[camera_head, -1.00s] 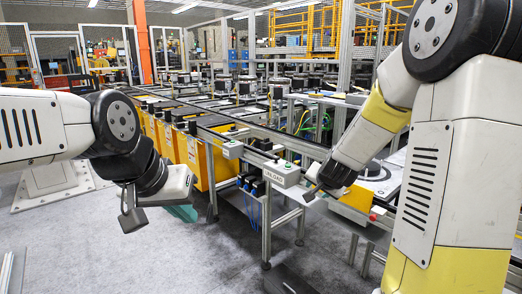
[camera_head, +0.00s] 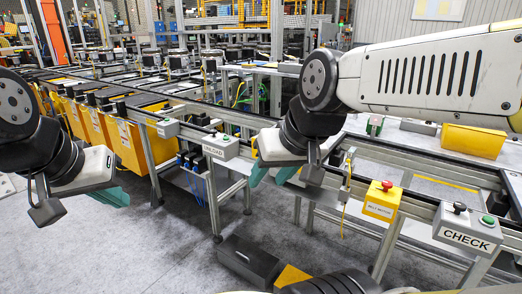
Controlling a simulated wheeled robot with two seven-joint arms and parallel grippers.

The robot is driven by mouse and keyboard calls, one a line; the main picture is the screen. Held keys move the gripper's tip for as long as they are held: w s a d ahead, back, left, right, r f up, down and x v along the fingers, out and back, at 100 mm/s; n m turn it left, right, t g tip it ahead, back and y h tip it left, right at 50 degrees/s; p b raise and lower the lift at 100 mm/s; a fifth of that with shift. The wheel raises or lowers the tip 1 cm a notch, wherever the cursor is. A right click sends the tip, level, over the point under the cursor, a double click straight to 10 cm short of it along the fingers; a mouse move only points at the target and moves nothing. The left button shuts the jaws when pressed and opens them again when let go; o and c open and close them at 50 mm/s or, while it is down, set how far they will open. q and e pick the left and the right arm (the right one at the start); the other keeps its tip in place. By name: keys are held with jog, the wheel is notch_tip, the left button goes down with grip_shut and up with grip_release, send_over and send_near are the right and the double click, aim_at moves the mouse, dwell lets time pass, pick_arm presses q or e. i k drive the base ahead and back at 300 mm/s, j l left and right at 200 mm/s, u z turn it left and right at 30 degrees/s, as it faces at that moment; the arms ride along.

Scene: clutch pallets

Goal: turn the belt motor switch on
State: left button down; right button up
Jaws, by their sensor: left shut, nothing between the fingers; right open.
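The yellow belt motor box (camera_head: 381,203) hangs on the rail of the conveyor at the right, with a red knob (camera_head: 387,185) on top and a BELT MOTOR label on its front. The knob's setting is too small to read. My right gripper (camera_head: 312,176) is open and empty to the left of the box, above and in front of the conveyor rail, apart from the box. My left gripper (camera_head: 47,212) is shut and empty at the far left, over the floor, far from the box.
A grey CHECK box (camera_head: 467,229) with a black knob and a green button sits right of the yellow box. A grey UNLOAD box (camera_head: 221,146) is further left.

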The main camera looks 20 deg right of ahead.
aim_at(387, 184)
jog(key=z, duration=1.05)
